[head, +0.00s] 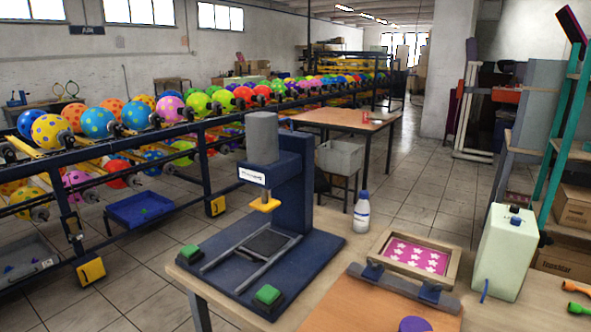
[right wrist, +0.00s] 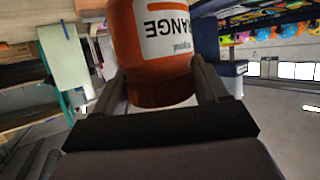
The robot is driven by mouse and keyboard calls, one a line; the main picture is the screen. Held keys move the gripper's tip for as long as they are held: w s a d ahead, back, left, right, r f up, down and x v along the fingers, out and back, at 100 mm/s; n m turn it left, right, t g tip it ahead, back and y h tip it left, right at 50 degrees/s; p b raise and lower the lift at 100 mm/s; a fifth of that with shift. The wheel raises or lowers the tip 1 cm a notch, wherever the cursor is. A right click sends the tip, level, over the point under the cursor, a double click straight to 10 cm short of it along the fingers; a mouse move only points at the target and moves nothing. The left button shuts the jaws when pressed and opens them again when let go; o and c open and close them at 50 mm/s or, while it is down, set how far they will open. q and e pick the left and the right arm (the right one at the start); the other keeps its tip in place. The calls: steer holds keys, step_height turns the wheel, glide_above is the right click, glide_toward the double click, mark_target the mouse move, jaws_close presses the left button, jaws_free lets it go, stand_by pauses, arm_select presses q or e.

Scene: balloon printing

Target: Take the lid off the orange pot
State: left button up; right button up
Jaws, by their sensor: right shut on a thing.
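The orange pot (right wrist: 130,22) fills the middle top of the right wrist view. It is orange with a white label whose letters appear upside down. My right gripper (right wrist: 165,85) is shut around the pot's narrower end, a dark orange band, with one finger on each side. I cannot tell whether the fingers grip the lid or the pot just beside it. A pale area shows behind my palm's edge, and I cannot tell whether it is part of the lid. The pot is not seen in the head view. My left gripper is in no view.
A table holds a blue press (head: 288,180), a white bottle (head: 362,212), a framed star screen (head: 415,255), a pale box-like can (head: 505,250) and a purple round top (head: 414,325) at the lower edge. Small orange-and-green items (head: 577,288) lie at right. Balloon racks stand at left.

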steer(key=shift+s+d+f, duration=0.3)
steer(key=shift+f, duration=0.05)
